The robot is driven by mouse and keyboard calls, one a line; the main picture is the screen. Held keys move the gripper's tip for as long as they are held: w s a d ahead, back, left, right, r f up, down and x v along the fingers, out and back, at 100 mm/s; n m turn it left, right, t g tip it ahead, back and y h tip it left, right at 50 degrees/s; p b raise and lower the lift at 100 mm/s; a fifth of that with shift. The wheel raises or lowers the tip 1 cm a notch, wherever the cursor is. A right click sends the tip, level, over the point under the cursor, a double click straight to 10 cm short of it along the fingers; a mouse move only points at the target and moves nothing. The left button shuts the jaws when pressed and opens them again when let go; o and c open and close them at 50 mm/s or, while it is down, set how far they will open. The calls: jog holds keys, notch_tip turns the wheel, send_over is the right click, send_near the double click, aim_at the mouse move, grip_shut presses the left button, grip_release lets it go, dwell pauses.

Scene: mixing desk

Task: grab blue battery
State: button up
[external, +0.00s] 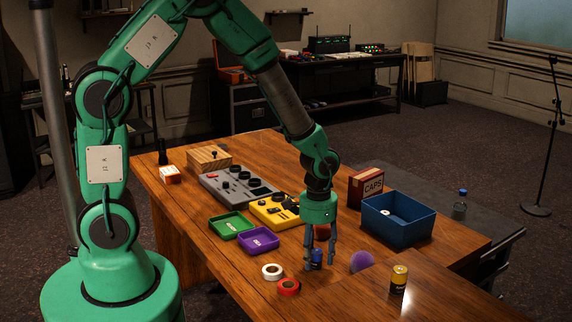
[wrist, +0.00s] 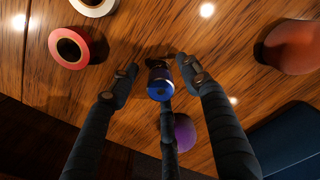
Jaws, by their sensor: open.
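The blue battery (external: 317,257) stands upright on the wooden desk in the external view. In the wrist view the blue battery (wrist: 160,82) is seen from its top end, between my fingers. My gripper (external: 319,262) points down over it with its fingers spread on either side. In the wrist view my gripper (wrist: 157,80) is open, and gaps show between the side fingertips and the battery. A third finger lies below the battery in that view; whether it touches cannot be told.
A purple ball (external: 361,262) sits close on the right. Red tape (external: 289,287) and white tape (external: 272,271) lie to the left. A yellow-and-black battery (external: 398,279) stands farther right. A blue bin (external: 398,232), a CAPS box (external: 366,186), a purple tray (external: 257,244) and a yellow device (external: 270,213) stand around.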

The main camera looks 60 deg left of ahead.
aim_at(317, 250)
dwell(0.5)
grip_shut()
jog(key=shift+r, duration=0.1)
jog(key=shift+r+p, duration=0.35)
jog(key=shift+r, duration=0.4)
notch_tip(317, 250, up, 2)
jog(key=shift+r+p, duration=0.25)
jog(key=shift+p, duration=0.2)
jog(key=s, duration=0.5)
jog(key=s+a+p, duration=0.1)
jog(key=s, duration=0.4)
jog(key=s+a+r+p, duration=0.1)
jog(key=s, duration=0.4)
jog(key=shift+s+a, duration=0.15)
jog(key=shift+s, duration=0.25)
